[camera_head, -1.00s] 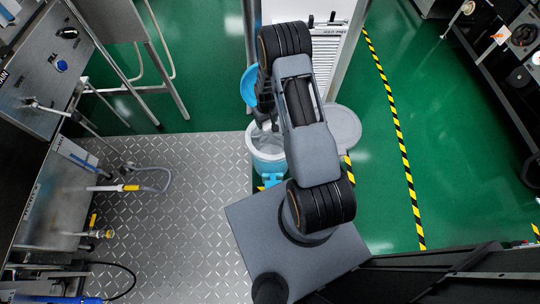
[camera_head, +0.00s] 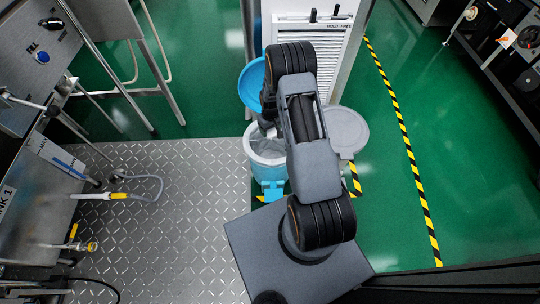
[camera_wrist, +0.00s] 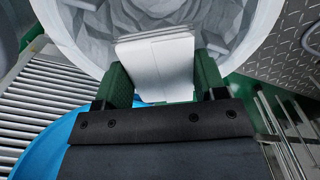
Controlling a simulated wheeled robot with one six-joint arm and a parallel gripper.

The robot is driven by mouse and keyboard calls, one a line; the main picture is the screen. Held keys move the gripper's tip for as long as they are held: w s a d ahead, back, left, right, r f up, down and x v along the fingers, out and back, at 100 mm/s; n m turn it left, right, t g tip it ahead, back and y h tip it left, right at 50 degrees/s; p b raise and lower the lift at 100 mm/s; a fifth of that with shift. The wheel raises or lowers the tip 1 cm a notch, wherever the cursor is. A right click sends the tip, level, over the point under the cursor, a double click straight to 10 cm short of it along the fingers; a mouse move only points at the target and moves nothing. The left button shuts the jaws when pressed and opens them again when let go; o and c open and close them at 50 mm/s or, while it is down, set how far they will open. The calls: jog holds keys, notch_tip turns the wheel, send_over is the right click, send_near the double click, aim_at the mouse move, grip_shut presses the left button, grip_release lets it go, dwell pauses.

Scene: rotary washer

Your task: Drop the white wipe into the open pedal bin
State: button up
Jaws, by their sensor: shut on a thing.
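The white wipe (camera_wrist: 158,62) is held between the two green fingers of my gripper (camera_wrist: 160,76) in the wrist view. My gripper is shut on it, and the wipe shows against the open mouth of the bin. The pedal bin (camera_head: 265,171) stands upright in the head view, with a pale liner inside. Its rim also shows in the wrist view (camera_wrist: 72,42). Its blue lid (camera_head: 250,86) is raised at the back, and a blue pedal (camera_head: 272,191) is at the front. In the head view my arm hides most of the gripper and the wipe is not clearly visible.
A round grey lid-like disc (camera_head: 346,128) is right of the bin. A white louvred cabinet (camera_head: 311,45) stands behind. A steel sink unit (camera_head: 45,200) with hoses is at left. Metal tread plate (camera_head: 165,205) and green floor (camera_head: 390,190) lie open around the bin.

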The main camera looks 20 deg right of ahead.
jog(key=shift+f+b, duration=0.9)
jog(key=shift+f, duration=0.9)
jog(key=o, duration=1)
jog(key=shift+r, duration=0.1)
notch_tip(320, 180, up, 14)
jog(key=p, duration=0.4)
